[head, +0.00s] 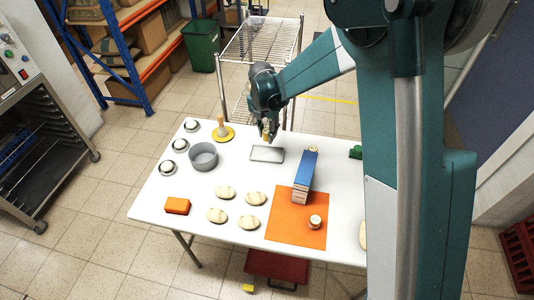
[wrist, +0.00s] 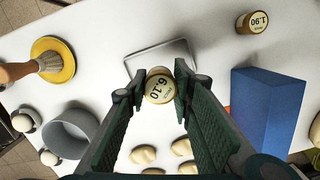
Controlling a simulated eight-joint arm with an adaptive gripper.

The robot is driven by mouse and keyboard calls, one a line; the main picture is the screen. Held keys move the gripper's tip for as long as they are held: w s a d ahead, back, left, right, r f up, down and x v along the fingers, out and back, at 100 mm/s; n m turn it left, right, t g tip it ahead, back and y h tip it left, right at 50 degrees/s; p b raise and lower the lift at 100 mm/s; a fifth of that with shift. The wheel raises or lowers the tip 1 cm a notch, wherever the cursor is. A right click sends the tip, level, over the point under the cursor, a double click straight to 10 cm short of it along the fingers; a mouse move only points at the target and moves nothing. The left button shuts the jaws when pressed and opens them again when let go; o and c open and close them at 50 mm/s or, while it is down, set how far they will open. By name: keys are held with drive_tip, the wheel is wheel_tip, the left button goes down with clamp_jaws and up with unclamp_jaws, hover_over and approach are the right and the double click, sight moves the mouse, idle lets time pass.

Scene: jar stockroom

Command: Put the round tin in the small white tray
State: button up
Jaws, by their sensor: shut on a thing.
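My gripper (wrist: 160,88) is shut on a small round tin (wrist: 158,90) with a pale lid marked 6.10. In the head view my gripper (head: 267,136) is over the back part of the table, by the small white tray (head: 267,154). The tray is shallow, grey-rimmed and looks empty. In the wrist view the tray (wrist: 158,56) lies just beyond the tin, which overlaps its near edge in the picture. The tin appears held above the table. Its lower part is hidden, and its exact height is unclear.
A grey round pan (head: 203,157) and a brush on a yellow disc (head: 222,132) stand left. Several pale stones (head: 217,215) lie in front.

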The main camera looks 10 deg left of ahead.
drive_tip(key=b, duration=0.1)
hover_over(267, 154)
drive_tip(key=shift+s+f, duration=0.1)
drive_tip(key=shift+f, duration=3)
drive_tip(key=shift+f, duration=0.1)
drive_tip(key=shift+f+b, duration=0.4)
drive_tip(key=shift+f, duration=1.4)
drive_tip(key=shift+f, duration=0.15)
drive_tip(key=o, duration=0.5)
drive_tip(key=shift+o, duration=0.4)
drive_tip(key=r, duration=0.4)
drive_tip(key=s+r+p, duration=0.1)
drive_tip(key=r, duration=0.3)
drive_tip(key=r+p, duration=0.1)
drive_tip(key=r, duration=0.3)
drive_tip(key=shift+s+a+r, duration=0.15)
drive_tip(key=shift+s+a, duration=0.05)
drive_tip(key=shift+s, duration=0.05)
